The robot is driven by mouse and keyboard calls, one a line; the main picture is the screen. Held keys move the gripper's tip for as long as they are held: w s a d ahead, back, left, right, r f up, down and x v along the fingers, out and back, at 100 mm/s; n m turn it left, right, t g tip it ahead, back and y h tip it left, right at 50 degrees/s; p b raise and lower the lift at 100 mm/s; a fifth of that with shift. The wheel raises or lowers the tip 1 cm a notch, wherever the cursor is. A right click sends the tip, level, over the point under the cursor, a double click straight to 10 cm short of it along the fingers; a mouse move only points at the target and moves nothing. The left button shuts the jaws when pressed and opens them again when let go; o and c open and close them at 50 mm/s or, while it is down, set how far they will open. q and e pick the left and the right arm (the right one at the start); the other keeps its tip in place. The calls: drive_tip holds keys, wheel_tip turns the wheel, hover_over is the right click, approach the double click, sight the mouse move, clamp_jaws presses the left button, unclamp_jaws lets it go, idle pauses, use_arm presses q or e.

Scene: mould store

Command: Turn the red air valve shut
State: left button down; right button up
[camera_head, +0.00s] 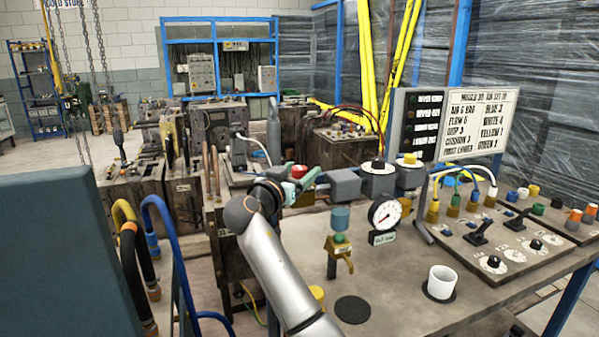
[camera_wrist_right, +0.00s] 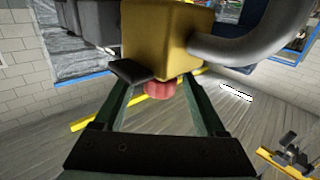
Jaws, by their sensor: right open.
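The red valve knob (camera_wrist_right: 160,90) shows in the right wrist view below a gold block (camera_wrist_right: 170,40) with a grey curved pipe. My right gripper (camera_wrist_right: 158,83) is open, with one finger on each side of the red knob. A dark pad covers part of the block's lower left edge. I cannot tell whether the fingers touch the knob. In the head view the red part (camera_head: 299,171) shows small beside my right gripper (camera_head: 304,177), at the far left edge of the bench. My left gripper is out of view.
The bench (camera_head: 400,300) carries a pressure gauge (camera_head: 385,213), a brass fitting with a blue top (camera_head: 340,219), a white cup (camera_head: 441,282) and a switch panel (camera_head: 475,245). A grey block (camera_head: 345,184) stands right of my gripper. Hoses (camera_head: 165,240) hang at left.

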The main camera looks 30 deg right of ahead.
drive_tip(key=b+v, duration=0.1)
drive_tip(key=v, duration=1.1)
drive_tip(key=shift+a+b, duration=0.2)
drive_tip(key=shift+b, duration=0.15)
